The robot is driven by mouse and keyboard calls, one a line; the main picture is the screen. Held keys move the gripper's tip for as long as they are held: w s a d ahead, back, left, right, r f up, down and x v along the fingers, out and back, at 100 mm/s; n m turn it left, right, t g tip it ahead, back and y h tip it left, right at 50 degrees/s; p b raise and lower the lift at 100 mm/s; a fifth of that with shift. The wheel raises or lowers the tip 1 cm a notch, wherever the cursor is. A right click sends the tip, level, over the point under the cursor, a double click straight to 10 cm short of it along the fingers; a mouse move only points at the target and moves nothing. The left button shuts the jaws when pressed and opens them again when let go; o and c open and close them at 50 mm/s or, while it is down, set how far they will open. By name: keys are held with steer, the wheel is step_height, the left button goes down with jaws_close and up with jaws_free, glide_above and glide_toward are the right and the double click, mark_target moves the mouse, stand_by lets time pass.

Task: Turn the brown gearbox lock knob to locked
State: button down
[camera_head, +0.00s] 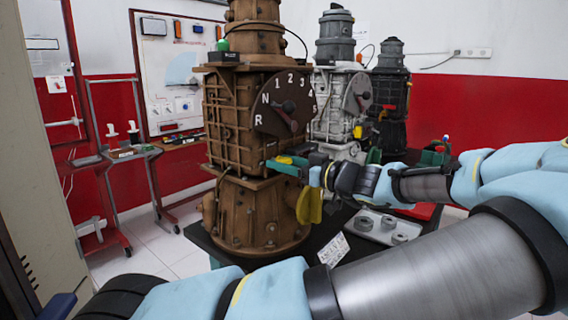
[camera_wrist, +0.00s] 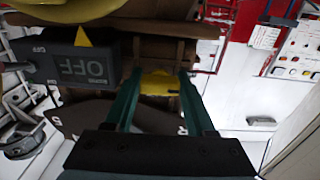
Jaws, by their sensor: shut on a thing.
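The brown gearbox (camera_head: 222,112) stands upright on the dark bench, with a dial plate (camera_head: 285,103) marked N, R and numbers and a dark red lever on it. My gripper (camera_head: 283,163) is at its front, below the dial. In the wrist view, my gripper's green fingers (camera_wrist: 159,80) stand on either side of a small yellow knob (camera_wrist: 158,85) on the brown body and are shut on it. This appears to be the lock knob. The fingers partly hide it, and its lock marking cannot be read.
A grey gearbox (camera_head: 338,100) and a black one (camera_head: 388,95) stand behind. A tray of parts (camera_head: 362,236) lies on the bench.

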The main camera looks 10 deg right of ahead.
stand_by(0.3)
steer(key=m+p, duration=0.1)
steer(key=m, duration=0.3)
steer(key=shift+r+m+p, duration=0.1)
steer(key=shift+m+p, duration=0.25)
steer(key=shift+m, duration=0.05)
steer(key=m+p, duration=0.2)
steer(key=m, duration=0.2)
steer(key=shift+m, duration=0.3)
steer(key=m+p, duration=0.3)
steer(key=m, duration=0.2)
steer(key=shift+d+m+p, duration=0.1)
steer(key=shift+m+p, duration=1.05)
steer(key=shift+m, duration=0.55)
steer(key=shift+c, duration=1.2)
jaws_free()
